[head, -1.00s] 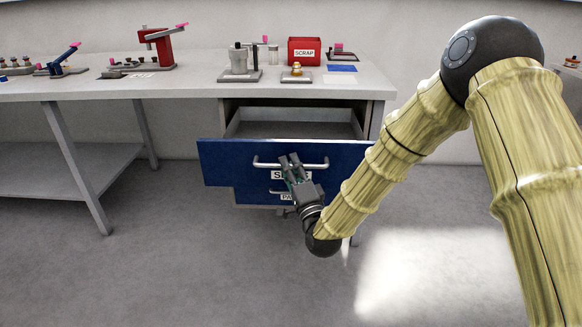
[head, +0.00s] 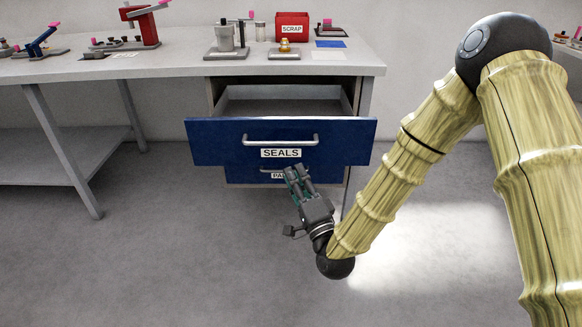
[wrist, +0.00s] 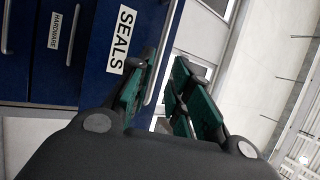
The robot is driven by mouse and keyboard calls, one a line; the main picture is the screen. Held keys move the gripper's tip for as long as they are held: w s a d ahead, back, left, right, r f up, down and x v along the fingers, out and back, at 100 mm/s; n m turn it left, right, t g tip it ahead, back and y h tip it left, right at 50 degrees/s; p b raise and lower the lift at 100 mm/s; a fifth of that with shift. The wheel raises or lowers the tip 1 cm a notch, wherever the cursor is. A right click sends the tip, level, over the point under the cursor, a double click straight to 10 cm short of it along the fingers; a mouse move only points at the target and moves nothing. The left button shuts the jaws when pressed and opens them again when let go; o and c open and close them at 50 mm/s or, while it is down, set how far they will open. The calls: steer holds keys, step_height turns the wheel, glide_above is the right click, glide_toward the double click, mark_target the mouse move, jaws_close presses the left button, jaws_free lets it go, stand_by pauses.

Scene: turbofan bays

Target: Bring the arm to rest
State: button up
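My gripper (head: 299,180) is in front of the cabinet, below the handle of the open blue SEALS drawer (head: 215,142). Its two fingers stand a little apart with nothing seen between them. In the wrist view my gripper (wrist: 165,95) also shows a gap between its green-padded fingers. The drawer handle (head: 280,140) is clear of the fingers in the head view. The SEALS label (wrist: 122,40) appears turned on its side in the wrist view. My arm bends down from the right to the gripper.
A lower drawer with a partly hidden label (head: 279,176) sits under the open one. The workbench (head: 150,72) holds a red SCRAP bin (head: 292,27), a red press (head: 148,25) and small fixtures. The floor (head: 190,250) in front is clear.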

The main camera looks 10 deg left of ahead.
steer(key=shift+s+d+f, duration=0.1)
steer(key=shift+s+d, duration=0.05)
steer(key=shift+s, duration=0.1)
steer(key=shift+f, duration=0.1)
steer(key=s+d+f+n+g+h, duration=0.1)
steer(key=s+d+f+g+h, duration=0.15)
steer(key=f, duration=0.55)
steer(key=s+d+f+n+g+h, duration=0.1)
steer(key=s+d+f+n+g, duration=0.2)
steer(key=f, duration=0.5)
steer(key=s+d+f+g+h, duration=0.2)
steer(key=d+f, duration=0.2)
steer(key=f, duration=0.4)
steer(key=s+d+f+n+g+h, duration=0.2)
steer(key=s+d+f+g, duration=0.2)
steer(key=s+d+f, duration=0.45)
steer(key=s+d+f+n+g+h, duration=0.25)
steer(key=s+d+f, duration=0.3)
steer(key=s, duration=0.55)
steer(key=s+d+f+g+h, duration=0.2)
steer(key=s+d+g, duration=0.4)
steer(key=s, duration=0.6)
step_height(320, 180, up, 26)
steer(key=t+p, duration=0.1)
steer(key=p, duration=2.5)
steer(key=shift+w+d+n+p, duration=0.15)
steer(key=shift+d+n+p, duration=0.15)
steer(key=shift+n+p, duration=0.15)
steer(key=shift+r, duration=0.1)
